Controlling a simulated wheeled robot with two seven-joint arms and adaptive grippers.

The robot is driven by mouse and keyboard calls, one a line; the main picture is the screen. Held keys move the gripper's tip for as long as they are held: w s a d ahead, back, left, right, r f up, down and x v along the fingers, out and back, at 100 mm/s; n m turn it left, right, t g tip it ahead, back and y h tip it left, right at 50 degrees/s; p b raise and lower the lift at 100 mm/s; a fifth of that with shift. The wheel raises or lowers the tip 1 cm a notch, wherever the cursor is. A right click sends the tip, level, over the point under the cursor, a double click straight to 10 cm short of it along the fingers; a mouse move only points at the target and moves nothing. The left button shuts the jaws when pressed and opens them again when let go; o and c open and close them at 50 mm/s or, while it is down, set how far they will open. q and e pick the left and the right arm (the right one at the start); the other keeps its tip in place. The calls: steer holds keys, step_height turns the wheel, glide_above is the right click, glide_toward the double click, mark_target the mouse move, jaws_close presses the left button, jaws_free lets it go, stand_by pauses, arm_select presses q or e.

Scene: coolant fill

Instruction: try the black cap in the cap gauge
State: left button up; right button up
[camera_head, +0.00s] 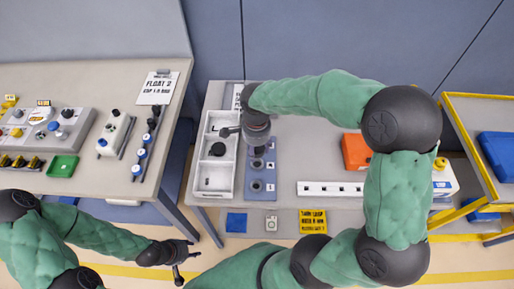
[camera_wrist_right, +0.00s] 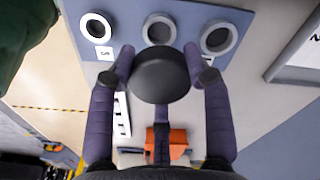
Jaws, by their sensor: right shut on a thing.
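The black cap (camera_wrist_right: 160,76) is held between the fingers of my right gripper (camera_wrist_right: 163,68) in the right wrist view. The cap gauge is a blue plate (camera_wrist_right: 128,14) with grey and white rings around dark holes. The cap appears apart from the plate, and its height above it is hard to judge. In the head view the gauge (camera_head: 262,195) lies on the middle table, with my right gripper (camera_head: 257,140) over its far end. The held cap is hidden there by the gripper. My left gripper (camera_head: 184,264) looks open and empty at the lower left.
A white divided tray (camera_head: 204,182) stands left of the gauge, with another dark round piece (camera_head: 217,149) in it. An orange box (camera_head: 355,152) and a white slotted strip (camera_head: 330,188) lie to the right. A left bench (camera_head: 95,80) carries control panels.

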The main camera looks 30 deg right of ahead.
mark_target(256, 148)
steer(key=shift+f+b, duration=1.9)
steer(key=shift+f, duration=0.7)
steer(key=shift+f+b, duration=0.5)
steer(key=shift+f, duration=0.1)
steer(key=o, duration=1.1)
step_height(256, 148, up, 12)
steer(key=shift+a+r, duration=0.1)
steer(key=shift+o, duration=0.2)
